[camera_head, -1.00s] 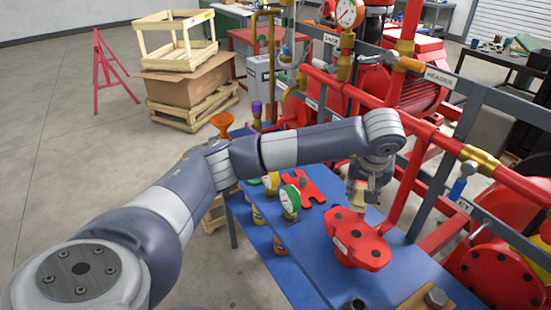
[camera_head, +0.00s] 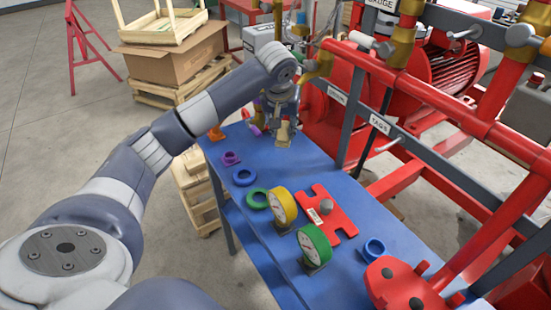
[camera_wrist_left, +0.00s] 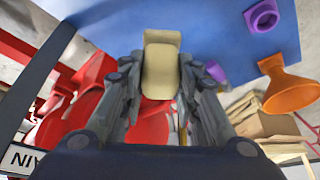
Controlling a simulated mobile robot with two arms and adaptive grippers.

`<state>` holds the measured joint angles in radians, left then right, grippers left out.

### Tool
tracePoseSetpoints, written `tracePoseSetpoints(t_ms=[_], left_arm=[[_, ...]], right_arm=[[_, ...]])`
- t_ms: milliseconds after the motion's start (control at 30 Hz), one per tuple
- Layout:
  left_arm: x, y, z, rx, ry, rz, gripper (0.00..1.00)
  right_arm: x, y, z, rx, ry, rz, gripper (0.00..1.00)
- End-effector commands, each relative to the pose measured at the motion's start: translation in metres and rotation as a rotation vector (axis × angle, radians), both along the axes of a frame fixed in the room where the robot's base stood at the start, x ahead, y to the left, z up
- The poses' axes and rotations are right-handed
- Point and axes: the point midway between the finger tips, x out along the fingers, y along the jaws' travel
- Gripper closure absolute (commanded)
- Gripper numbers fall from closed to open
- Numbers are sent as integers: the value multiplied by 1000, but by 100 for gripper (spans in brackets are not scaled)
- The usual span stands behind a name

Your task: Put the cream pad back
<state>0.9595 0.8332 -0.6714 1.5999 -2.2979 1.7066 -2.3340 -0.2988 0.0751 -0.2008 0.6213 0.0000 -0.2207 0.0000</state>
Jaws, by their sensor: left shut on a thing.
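The cream pad (camera_head: 283,133) is in my left gripper (camera_head: 282,117), at the far end of the blue bench top (camera_head: 262,170). In the left wrist view the pad (camera_wrist_left: 161,75) sits between the two fingers of my left gripper (camera_wrist_left: 160,92), which are shut on it. The pad's end points at the blue surface. I cannot tell whether it touches the bench. My right gripper is not in view.
A purple block (camera_head: 230,158), a blue ring (camera_head: 244,177), a green ring (camera_head: 256,198), yellow (camera_head: 283,206) and green (camera_head: 314,245) gauges and a red plate (camera_head: 328,212) lie nearer on the bench. An orange funnel (camera_wrist_left: 288,88) is close by. Red pipes (camera_head: 440,100) run along the right.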

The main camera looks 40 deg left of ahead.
Motion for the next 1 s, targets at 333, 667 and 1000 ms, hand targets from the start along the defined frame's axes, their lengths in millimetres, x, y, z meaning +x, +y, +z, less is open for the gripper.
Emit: tracePoseSetpoints(t_ms=[333, 667, 1000], left_arm=[[-1, 2, -54, -1, 4, 0, 93], [-2, 1, -88, -1, 5, 1, 93], [-1, 2, -100, 0, -1, 0, 93]], right_arm=[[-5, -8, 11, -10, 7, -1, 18], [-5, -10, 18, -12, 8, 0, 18], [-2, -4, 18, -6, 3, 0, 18]])
